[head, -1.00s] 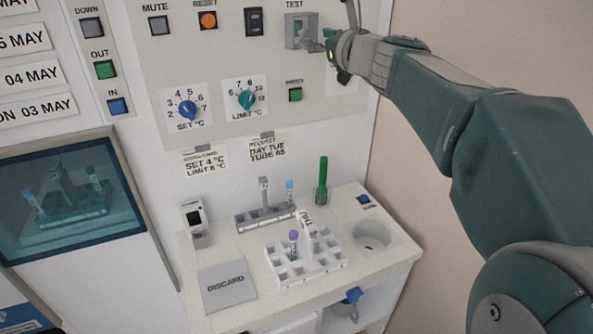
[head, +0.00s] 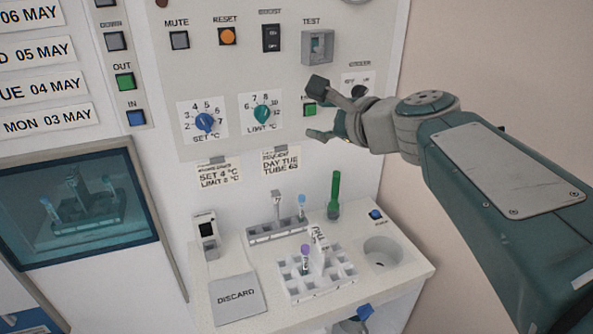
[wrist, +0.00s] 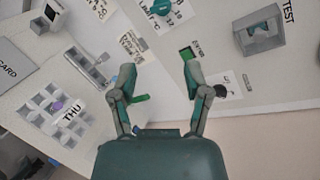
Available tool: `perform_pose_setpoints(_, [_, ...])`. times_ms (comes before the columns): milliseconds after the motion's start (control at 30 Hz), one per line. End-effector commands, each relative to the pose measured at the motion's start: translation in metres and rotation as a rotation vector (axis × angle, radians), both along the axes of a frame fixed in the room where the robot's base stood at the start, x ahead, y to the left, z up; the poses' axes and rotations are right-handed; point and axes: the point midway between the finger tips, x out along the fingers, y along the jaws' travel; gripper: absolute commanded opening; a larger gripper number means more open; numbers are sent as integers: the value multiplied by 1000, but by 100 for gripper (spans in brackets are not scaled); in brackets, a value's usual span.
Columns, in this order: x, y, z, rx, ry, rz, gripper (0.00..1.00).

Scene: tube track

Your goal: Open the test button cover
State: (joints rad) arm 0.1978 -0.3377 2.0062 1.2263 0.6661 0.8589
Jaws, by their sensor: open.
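The test button cover (head: 317,46) is a small grey box-like housing under the TEST label, at the top right of the white panel. It also shows at the upper right of the wrist view (wrist: 258,36). Its middle looks recessed or see-through; I cannot tell whether the cover is shut or raised. My gripper (head: 318,110) is open and empty, below the cover and apart from it, with its fingers spread around the green button's area in the head view. In the wrist view my gripper (wrist: 157,68) has both fingers wide apart, left of and below the cover.
Limit dial (head: 262,113) and set dial (head: 204,122) sit left of my gripper. A green button (head: 310,110) lies behind the fingers. Below is a shelf with a white tube rack (head: 318,284), a green tube (head: 334,195) and a DISCARD plate (head: 236,298). Bare wall lies right.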

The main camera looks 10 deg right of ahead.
Motion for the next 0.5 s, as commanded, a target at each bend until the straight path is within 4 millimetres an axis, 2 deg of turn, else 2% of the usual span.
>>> perform_pose_setpoints(500, [-57, 25, -60, -536, -33, 229, 62])
